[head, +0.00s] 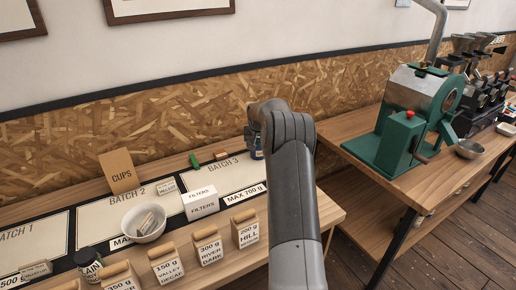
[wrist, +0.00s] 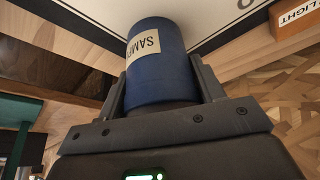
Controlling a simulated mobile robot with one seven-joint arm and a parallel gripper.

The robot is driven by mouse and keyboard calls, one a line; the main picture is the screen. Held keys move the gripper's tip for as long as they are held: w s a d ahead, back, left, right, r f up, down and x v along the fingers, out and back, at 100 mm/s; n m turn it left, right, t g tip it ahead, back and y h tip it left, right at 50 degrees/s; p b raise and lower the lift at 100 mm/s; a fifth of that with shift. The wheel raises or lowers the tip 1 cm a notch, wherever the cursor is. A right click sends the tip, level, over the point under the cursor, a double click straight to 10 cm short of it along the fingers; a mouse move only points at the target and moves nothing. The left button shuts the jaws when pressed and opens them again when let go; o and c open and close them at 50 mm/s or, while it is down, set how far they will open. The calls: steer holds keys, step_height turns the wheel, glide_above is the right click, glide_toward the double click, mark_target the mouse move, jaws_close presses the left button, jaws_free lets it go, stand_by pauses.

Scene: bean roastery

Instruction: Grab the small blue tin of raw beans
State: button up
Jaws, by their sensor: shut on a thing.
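A small blue tin (wrist: 160,68) with a cream label starting "SAM" sits between the two fingers of my gripper (wrist: 162,88) in the wrist view. The fingers touch its sides, so my gripper is shut on it. In the head view only a sliver of the blue tin (head: 256,150) shows beside my arm, at the right end of the Batch 3 mat (head: 222,176). My arm hides most of the tin and gripper there. I cannot tell whether the tin rests on the mat or is lifted.
A filters box (head: 200,203), a white bowl (head: 144,222) with a packet in it and a cups box (head: 120,172) stand left of my arm. Several labelled paper bags (head: 208,249) line the front edge. A green roaster (head: 411,112) stands on the right table.

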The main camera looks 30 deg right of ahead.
steer(key=shift+c, duration=1.4)
steer(key=shift+r, duration=0.1)
